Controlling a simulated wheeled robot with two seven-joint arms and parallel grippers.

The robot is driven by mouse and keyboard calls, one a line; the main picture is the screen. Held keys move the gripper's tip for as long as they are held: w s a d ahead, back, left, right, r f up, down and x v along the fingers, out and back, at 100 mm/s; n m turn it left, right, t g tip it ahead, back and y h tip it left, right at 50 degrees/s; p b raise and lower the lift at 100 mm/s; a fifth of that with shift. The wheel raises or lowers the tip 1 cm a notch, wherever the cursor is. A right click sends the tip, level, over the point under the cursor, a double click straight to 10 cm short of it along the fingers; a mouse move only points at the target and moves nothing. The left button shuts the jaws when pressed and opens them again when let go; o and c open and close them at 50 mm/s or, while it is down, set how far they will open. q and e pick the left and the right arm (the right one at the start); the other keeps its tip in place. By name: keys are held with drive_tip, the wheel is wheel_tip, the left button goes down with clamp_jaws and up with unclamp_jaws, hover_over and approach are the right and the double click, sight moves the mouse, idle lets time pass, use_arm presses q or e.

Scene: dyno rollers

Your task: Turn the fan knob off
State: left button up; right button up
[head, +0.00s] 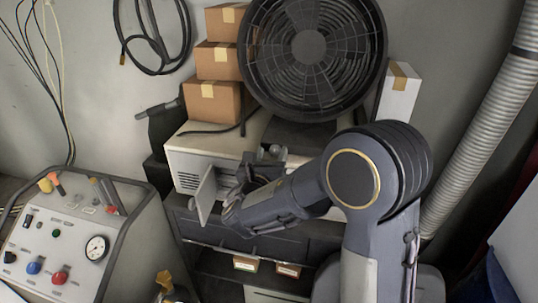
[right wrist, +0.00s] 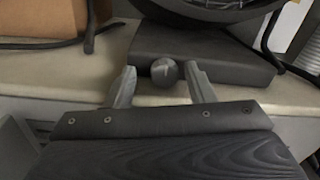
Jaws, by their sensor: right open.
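The large black round fan (head: 311,47) stands on a dark base on top of a cream cabinet. In the right wrist view, the fan knob (right wrist: 163,70) is a small grey ball-like knob with a pale mark, at the front of the dark fan base (right wrist: 215,62). My right gripper (right wrist: 160,75) is open, with one finger on each side of the knob. Gaps show between the knob and both fingers, and I cannot tell the exact depth. In the head view my right gripper (head: 264,154) is at the cabinet's front top edge. My left gripper is not in view.
Stacked cardboard boxes (head: 214,103) stand left of the fan, and a white box (head: 397,93) stands to its right. A control panel (head: 62,245) with a gauge is at lower left. A ribbed hose (head: 484,115) runs along the right.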

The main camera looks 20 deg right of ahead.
drive_tip(key=b+v, duration=0.2)
drive_tip(key=v, duration=0.6)
drive_tip(key=shift+w, duration=0.15)
